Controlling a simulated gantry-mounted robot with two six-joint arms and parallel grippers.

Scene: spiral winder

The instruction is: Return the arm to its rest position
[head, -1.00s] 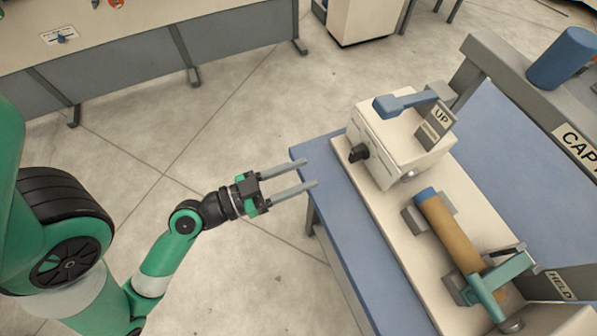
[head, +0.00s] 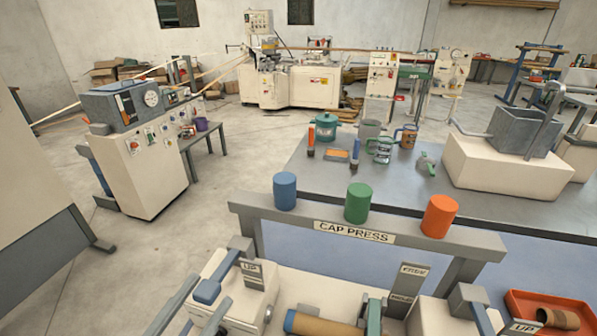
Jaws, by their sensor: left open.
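My left gripper (head: 212,290) shows only at the bottom edge of the head view, as two grey fingers. They are apart with nothing held between them. In the picture they lie over the left side of the cream press box (head: 243,306) with the blue lever handle (head: 207,291); I cannot tell how far they are from it. The rest of my left arm is below the frame. My right gripper is not in view.
The grey CAP PRESS beam (head: 285,220) carries a blue (head: 285,190), a green (head: 358,203) and an orange (head: 440,215) cylinder. A brown roll (head: 315,325) lies at the bottom. Behind stands a table (head: 300,175) with mugs and a pot. Open floor (head: 130,260) lies left.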

